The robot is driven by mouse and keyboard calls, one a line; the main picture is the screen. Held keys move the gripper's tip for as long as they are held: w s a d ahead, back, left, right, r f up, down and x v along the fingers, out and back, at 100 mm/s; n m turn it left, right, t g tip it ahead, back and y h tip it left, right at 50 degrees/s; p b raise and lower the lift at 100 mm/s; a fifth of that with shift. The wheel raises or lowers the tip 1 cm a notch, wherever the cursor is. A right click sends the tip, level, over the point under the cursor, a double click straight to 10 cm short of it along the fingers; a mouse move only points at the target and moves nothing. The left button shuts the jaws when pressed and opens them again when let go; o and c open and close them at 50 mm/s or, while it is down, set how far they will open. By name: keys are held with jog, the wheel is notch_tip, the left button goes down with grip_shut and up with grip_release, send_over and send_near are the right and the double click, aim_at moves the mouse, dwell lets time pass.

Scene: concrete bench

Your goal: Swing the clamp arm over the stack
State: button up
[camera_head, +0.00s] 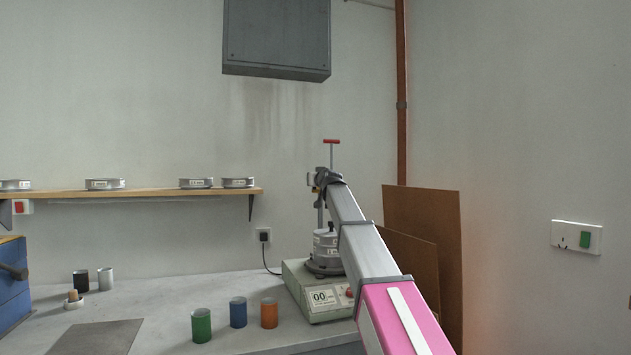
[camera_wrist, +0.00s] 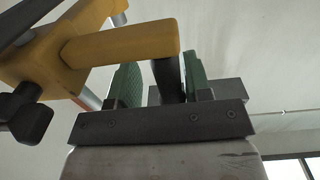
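The sieve shaker (camera_head: 298,281) stands on the bench with a short metal sieve stack (camera_head: 325,243) on it. An upright rod with a red T-handle (camera_head: 331,141) rises above the stack, partly behind my arm. My gripper (camera_head: 317,181) is at the rod, high above the stack. In the wrist view the yellow clamp arm (camera_wrist: 120,46) reaches in from the left, its end at my gripper (camera_wrist: 165,82). A dark peg (camera_wrist: 168,76) under that end sits between the green finger pads, close to the right pad, with a gap visible on the left. The fingers look open around it.
Green (camera_head: 201,325), blue (camera_head: 238,312) and orange (camera_head: 269,313) cylinders stand left of the shaker. A shelf (camera_head: 150,192) with several sieves runs along the wall. Brown boards (camera_head: 430,225) lean at the right. A grey cabinet (camera_head: 277,38) hangs above.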

jog(key=shift+s, duration=0.1)
jog(key=v, duration=1)
jog(key=shift+s, duration=0.3)
jog(key=shift+d, duration=0.1)
